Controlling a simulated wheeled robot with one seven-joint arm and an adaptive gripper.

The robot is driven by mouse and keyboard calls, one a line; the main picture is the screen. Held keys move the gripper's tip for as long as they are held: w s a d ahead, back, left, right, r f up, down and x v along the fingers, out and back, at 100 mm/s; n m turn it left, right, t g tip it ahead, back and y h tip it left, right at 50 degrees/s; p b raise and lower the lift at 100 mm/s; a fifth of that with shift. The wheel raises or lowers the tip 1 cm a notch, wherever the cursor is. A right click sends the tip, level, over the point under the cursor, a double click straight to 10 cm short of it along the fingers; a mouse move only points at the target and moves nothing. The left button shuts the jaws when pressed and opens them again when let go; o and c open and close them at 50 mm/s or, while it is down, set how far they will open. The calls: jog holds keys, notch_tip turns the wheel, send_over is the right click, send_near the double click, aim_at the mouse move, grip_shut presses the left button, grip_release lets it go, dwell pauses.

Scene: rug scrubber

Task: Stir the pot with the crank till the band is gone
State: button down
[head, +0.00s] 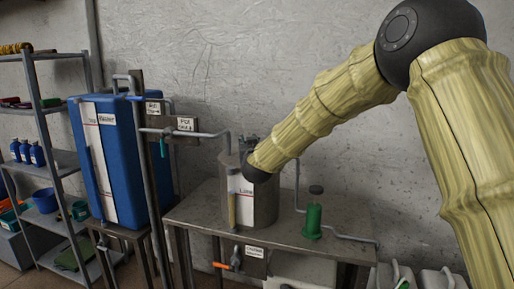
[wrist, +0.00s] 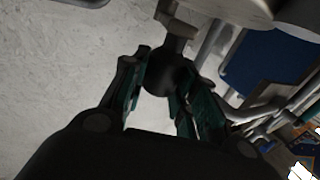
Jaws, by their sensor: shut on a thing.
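The pot (head: 265,205) is a grey metal cylinder on the bench, with a white label reading "Lime" and a red line. An upright tan strip (head: 232,209) shows on its front left; I cannot tell whether this bears the band. My arm reaches over the pot from the right, and its black wrist covers part of the rim. In the wrist view my gripper (wrist: 160,78) is shut on a dark round knob (wrist: 168,76), seemingly the crank's, joined to a grey bar (wrist: 178,29). The pot's inside and most of the crank are hidden.
A blue tank (head: 125,160) stands left, with pipes and valves between it and the pot. A green bottle-shaped fitting (head: 313,220) and a bent pipe are right of the pot on the bench (head: 190,211). An orange-handled valve (head: 222,266) is below. Shelves (head: 60,160) are far left.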

jog(key=shift+w+d+b, duration=0.15)
jog(key=shift+d+b, duration=0.4)
jog(key=shift+d, duration=0.6)
jog(key=shift+r, duration=0.1)
jog(key=c, duration=1.1)
grip_release()
jog(key=s+d, duration=0.1)
jog(key=s, duration=1.1)
jog(key=shift+d, duration=0.25)
